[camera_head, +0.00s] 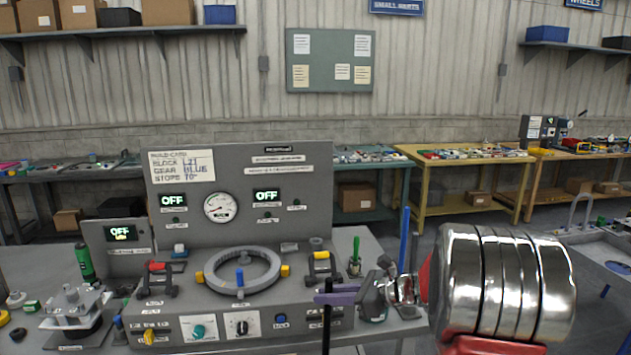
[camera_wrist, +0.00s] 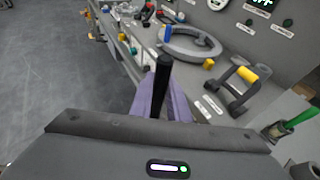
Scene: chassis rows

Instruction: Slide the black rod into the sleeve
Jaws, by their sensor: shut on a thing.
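The black rod (camera_head: 327,318) stands upright in front of the right end of the grey console, its lower end running to the bottom edge of the head view. My gripper (camera_head: 334,294) has purple fingers and is shut on the rod near its upper part. In the wrist view the black rod (camera_wrist: 161,88) sits between the two purple fingers of my gripper (camera_wrist: 162,105), its top end sticking out beyond them. I cannot pick out the sleeve for certain in either view.
The console (camera_head: 240,325) carries a grey ring (camera_head: 240,287) with a blue peg, a yellow-topped handle (camera_head: 322,266), knobs and a gauge. A green-handled tool (camera_head: 355,255) and a blue upright rod (camera_head: 404,240) stand near my gripper. In the wrist view, open floor (camera_wrist: 45,75) lies left of the console.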

